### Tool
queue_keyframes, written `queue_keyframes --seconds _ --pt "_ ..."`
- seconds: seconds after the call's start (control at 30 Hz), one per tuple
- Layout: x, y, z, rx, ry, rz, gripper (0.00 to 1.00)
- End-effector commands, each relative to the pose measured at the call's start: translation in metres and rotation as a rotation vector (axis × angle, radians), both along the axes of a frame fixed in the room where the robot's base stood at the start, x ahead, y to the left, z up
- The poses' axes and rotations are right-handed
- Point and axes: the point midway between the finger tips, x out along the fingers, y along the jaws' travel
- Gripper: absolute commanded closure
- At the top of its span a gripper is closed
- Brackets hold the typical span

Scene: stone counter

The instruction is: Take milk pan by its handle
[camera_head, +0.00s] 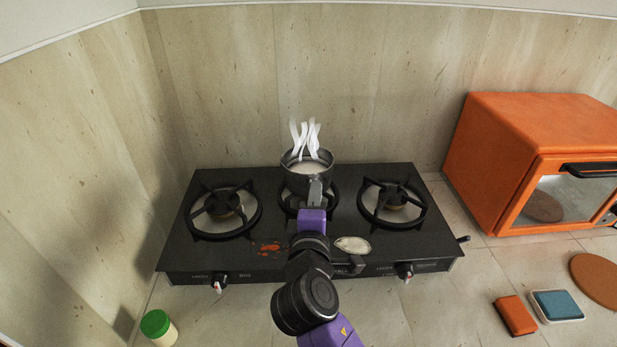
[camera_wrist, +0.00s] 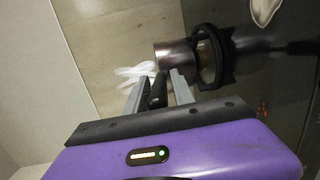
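The milk pan (camera_head: 294,181) is a small metal pot with white contents. It stands on the middle burner of the black gas stove (camera_head: 260,183), with white steam shapes above it. In the wrist view, the pan (camera_wrist: 172,53) shows at the top centre, with its dark handle (camera_wrist: 157,91) pointing toward my gripper (camera_wrist: 157,92). My gripper's two grey fingers are apart, one on each side of the handle, and small gaps seem to show between them and it. In the head view, my gripper (camera_head: 315,192) is at the pan's near side and hides the handle.
An orange oven (camera_head: 500,165) stands to the right. A green-lidded jar (camera_head: 157,325) is at the front left. An orange block (camera_head: 515,316), a blue-topped block (camera_head: 557,306) and a round brown board (camera_head: 597,279) lie at the front right. Spills mark the stove's front; walls close the back and left.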

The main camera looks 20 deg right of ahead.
Motion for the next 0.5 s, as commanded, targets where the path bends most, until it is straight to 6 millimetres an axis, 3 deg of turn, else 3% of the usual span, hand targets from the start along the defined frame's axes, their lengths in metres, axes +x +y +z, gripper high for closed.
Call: queue_keyframes --seconds 0.03,0.13,0.5 --pt "-0.0002 0.0001 0.0000 0.000 0.000 0.000 0.83" --pt "-0.0002 0.0001 0.0000 0.000 0.000 0.000 1.00" --pt "-0.0004 0.0002 -0.0002 0.000 0.001 0.000 1.00"
